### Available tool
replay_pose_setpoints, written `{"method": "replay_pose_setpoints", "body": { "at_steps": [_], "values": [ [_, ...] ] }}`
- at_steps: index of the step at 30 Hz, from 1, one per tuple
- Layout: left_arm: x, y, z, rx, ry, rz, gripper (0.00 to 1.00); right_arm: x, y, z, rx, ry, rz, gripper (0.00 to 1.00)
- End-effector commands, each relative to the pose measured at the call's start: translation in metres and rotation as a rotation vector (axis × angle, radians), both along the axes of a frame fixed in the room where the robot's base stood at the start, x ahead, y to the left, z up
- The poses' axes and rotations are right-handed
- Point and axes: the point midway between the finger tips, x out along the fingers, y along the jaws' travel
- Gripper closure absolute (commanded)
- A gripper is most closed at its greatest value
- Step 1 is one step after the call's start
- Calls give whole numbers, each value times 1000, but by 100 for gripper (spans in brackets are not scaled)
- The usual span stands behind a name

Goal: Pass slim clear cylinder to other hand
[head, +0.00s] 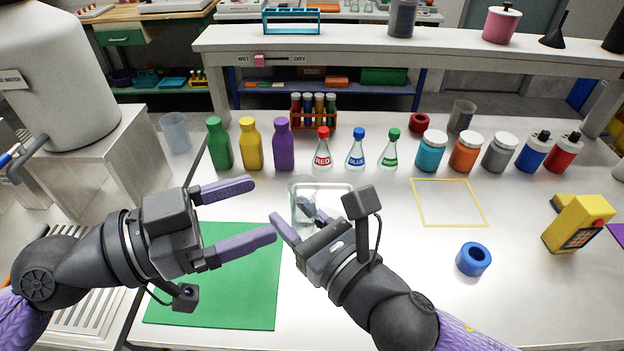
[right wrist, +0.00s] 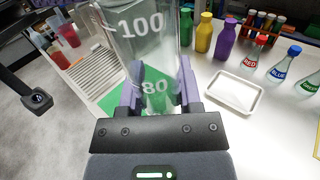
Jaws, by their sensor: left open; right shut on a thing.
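The slim clear cylinder (head: 303,190) is see-through and hard to make out in the head view. In the right wrist view the cylinder (right wrist: 150,45) shows white marks 100 and 80. My right gripper (head: 293,212) is shut on it; in the right wrist view its purple fingers (right wrist: 158,84) press on both sides. The cylinder is held over the table, roughly upright. My left gripper (head: 263,209) is open and empty, its fingers pointing right toward the cylinder from just left of it. I cannot tell the exact gap between them.
A green mat (head: 225,290) lies beneath my left gripper. A white tray (right wrist: 234,92) lies behind the cylinder. Bottles, flasks (head: 357,150) and jars line the back. A yellow frame (head: 450,224), blue ring (head: 473,259) and yellow device (head: 577,222) are at right.

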Motion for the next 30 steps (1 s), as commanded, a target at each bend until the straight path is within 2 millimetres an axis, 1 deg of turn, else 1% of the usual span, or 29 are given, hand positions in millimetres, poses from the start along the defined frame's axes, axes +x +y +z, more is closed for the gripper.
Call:
{"method": "replay_pose_setpoints", "body": {
  "at_steps": [9, 12, 16, 23, 24, 26, 27, 29, 30],
  "values": [
    [32, -61, 2, -9, -2, -1, 14, 0, 0, 0, 0, 0, 0, 100],
    [40, -75, 1, -6, 0, 1, 14, 0, 0, 0, 0, 0, 0, 100],
    [45, -84, 0, -2, 2, 1, 14, 0, 0, 0, 0, 0, 0, 100],
    [46, -86, 0, 0, 2, 1, 14, -1, 1, 0, 1, -1, 3, 100],
    [46, -86, 0, 0, 2, 1, 16, -1, 1, 0, 1, -1, 3, 100],
    [45, -86, 0, 0, 2, 1, 28, -1, 1, 1, 1, -1, 4, 100],
    [45, -86, 0, 0, 2, 1, 37, -1, 1, 1, 1, -1, 4, 100],
    [45, -86, 0, 0, 2, 1, 50, -1, 1, 1, 2, -2, 4, 100],
    [45, -86, 0, 0, 2, 1, 58, -1, 1, 1, 2, -2, 5, 100]
  ]
}}
